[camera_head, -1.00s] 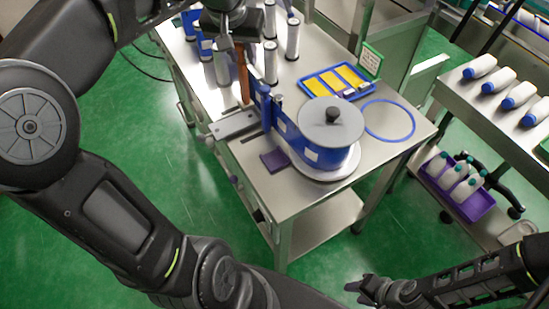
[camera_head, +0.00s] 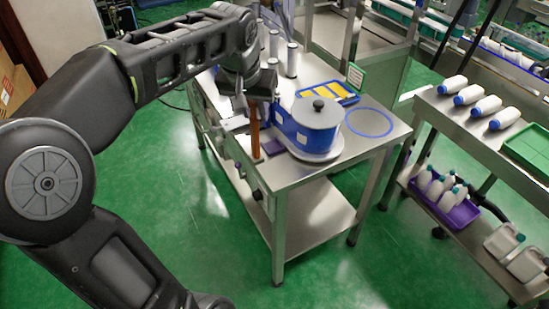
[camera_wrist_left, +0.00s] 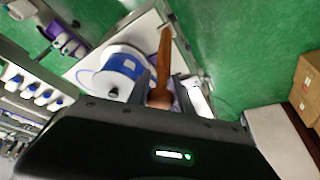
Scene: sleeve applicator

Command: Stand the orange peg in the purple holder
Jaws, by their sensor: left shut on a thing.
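The orange peg (camera_head: 254,138), brown-orange and slim, hangs upright from my left gripper (camera_head: 256,101), which is shut on its upper part. The peg also shows in the left wrist view (camera_wrist_left: 164,62), running out from between the fingers. The small flat purple holder (camera_head: 272,146) lies on the steel table just right of the peg, beside the blue applicator. The peg's lower end appears near the table's front-left edge, left of the holder. I cannot tell the gap between its end and the table. My right gripper is out of view.
The blue applicator with a grey round lid (camera_head: 317,110) stands close right of the peg. A blue ring (camera_head: 369,122) and a blue tray with yellow pieces (camera_head: 328,92) lie beyond. Silver cylinders (camera_head: 292,60) stand behind. A side bench (camera_head: 440,104) holds white bottles.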

